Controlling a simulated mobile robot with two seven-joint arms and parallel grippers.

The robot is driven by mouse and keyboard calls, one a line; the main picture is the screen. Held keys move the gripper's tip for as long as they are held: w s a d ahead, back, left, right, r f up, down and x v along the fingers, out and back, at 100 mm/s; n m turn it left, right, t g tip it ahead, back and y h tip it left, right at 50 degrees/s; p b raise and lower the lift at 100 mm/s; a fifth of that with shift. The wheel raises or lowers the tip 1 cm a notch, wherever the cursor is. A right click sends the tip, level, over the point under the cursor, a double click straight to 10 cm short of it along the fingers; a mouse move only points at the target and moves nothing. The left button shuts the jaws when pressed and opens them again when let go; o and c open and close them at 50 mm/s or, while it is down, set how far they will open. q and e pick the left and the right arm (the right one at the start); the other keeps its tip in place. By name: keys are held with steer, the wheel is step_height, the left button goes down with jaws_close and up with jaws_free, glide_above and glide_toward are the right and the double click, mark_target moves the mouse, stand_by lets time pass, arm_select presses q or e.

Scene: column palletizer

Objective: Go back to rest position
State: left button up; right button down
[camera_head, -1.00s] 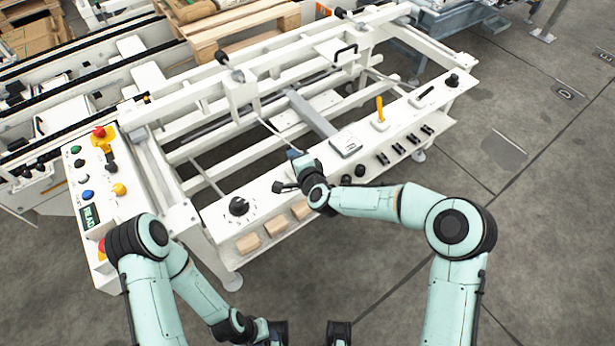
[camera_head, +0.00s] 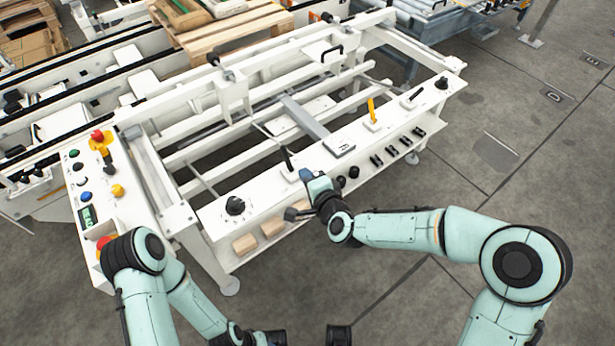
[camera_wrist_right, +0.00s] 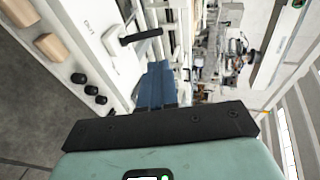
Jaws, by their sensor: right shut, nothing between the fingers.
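My right gripper (camera_head: 305,175) is over the white front panel (camera_head: 268,203) of the machine, with its arm coming in from the right. Its blue fingers are shut and empty; they also show in the right wrist view (camera_wrist_right: 157,88). A black lever (camera_head: 287,159) stands on the panel just beyond and left of the fingertips, with a visible gap. The lever's black handle (camera_wrist_right: 141,36) also shows in the right wrist view, above the fingers and apart from them. My left arm is folded at the lower left, and its gripper is not visible.
The panel also carries a black knob (camera_head: 235,205), a yellow lever (camera_head: 371,110) and several small black knobs. Wooden blocks (camera_head: 245,244) sit below it. A button console (camera_head: 97,190) stands at left. Floor (camera_head: 470,165) is clear at right.

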stand_by(0.6)
steer(key=s+d+f+n+g+h+p, duration=0.1)
steer(key=s+d+f+n+g+p, duration=0.15)
steer(key=s+f, duration=0.45)
steer(key=s+d+f+n+g+p, duration=0.1)
steer(key=s+d+f+g+p, duration=0.2)
steer(key=f, duration=0.7)
steer(key=s+d+f+n+g+p, duration=0.2)
steer(key=s+d+f+g, duration=0.1)
steer(key=s, duration=0.9)
steer(key=s+d+f+n+g+h+p, duration=0.1)
steer(key=s+f+g, duration=0.4)
steer(key=s, duration=0.7)
steer(key=shift+s+d+f+n+p, duration=0.2)
steer(key=shift+d+n+p, duration=0.35)
steer(key=shift+d+n, duration=0.55)
steer(key=shift+d, duration=0.15)
steer(key=shift+w, duration=0.1)
